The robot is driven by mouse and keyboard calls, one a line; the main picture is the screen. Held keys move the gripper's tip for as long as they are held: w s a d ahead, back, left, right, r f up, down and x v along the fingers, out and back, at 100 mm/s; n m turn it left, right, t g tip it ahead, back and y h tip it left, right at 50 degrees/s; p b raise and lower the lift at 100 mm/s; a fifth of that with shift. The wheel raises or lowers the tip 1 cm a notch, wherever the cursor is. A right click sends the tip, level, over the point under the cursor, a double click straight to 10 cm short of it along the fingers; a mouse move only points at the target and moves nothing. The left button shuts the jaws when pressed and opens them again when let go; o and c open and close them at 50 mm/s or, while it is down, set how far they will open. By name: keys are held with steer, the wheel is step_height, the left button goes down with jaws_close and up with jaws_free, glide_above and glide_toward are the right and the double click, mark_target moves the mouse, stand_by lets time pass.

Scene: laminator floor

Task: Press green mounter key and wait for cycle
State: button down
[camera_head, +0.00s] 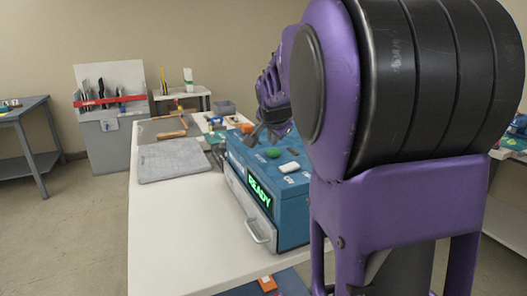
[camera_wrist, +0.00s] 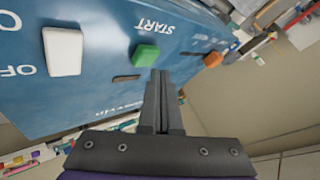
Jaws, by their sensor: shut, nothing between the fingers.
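The mounter is a blue box (camera_head: 236,165) on the white table, with a lit green "READY" display (camera_head: 259,193) and a drawer with a handle on its front. The green key (camera_head: 273,153) is on its top face; in the wrist view the green key (camera_wrist: 146,55) sits by the word "START". A white switch (camera_wrist: 63,51) is to its left, by the letters "OF". My gripper (camera_wrist: 160,75) is shut and empty, its tips just below the green key in the wrist view; I cannot tell whether they touch it. In the head view my gripper (camera_head: 254,138) is over the mounter's top, partly hidden.
The white table (camera_head: 165,240) is clear at its front left. A grey mat (camera_head: 172,162) and tools with wooden handles (camera_head: 172,134) lie behind. A grey rack with a red band (camera_head: 108,102) stands at the back. An orange piece (camera_wrist: 212,59) is near the mounter's edge.

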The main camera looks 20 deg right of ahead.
mark_target(272, 153)
steer(key=shift+f, duration=0.15)
stand_by(0.5)
steer(key=shift+f+b, duration=0.3)
steer(key=shift+b, duration=0.15)
steer(key=shift+f, duration=0.55)
stand_by(0.8)
steer(key=shift+r+p, duration=0.45)
steer(key=shift+r, duration=0.5)
steer(key=shift+r, duration=0.1)
steer(key=shift+r+p, duration=1.7)
steer(key=shift+r, duration=0.75)
